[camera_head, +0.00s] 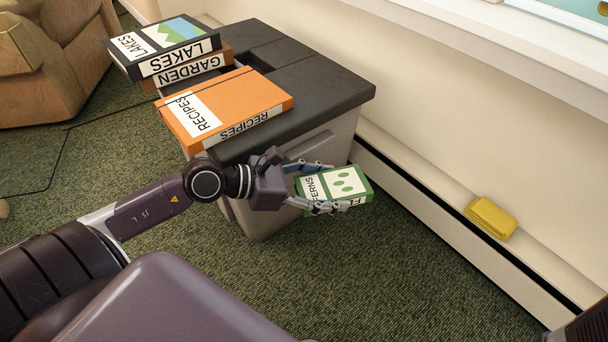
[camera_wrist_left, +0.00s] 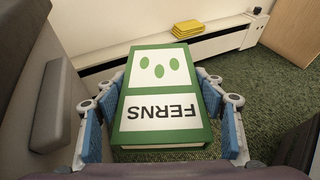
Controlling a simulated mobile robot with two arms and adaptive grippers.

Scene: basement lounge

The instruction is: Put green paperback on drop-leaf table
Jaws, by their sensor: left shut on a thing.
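The green paperback (camera_head: 352,182), with FERNS on its cover, is held between the fingers of my left gripper (camera_head: 318,187). It is off the floor, beside the front right of the grey storage bin. In the left wrist view the book (camera_wrist_left: 160,95) lies cover up between the blue finger pads of the left gripper (camera_wrist_left: 165,135), which touch or nearly touch both its sides. No drop-leaf table can be made out. My right gripper is not in view.
The dark-lidded bin (camera_head: 345,85) carries an orange RECIPES book (camera_head: 245,100), a GARDEN book (camera_head: 190,72) and a LAKES book (camera_head: 165,45). A folded yellow cloth (camera_head: 490,217) lies on the wall ledge (camera_head: 420,175). A brown armchair (camera_head: 60,95) stands upper left. Green carpet (camera_head: 400,290) is clear at lower right.

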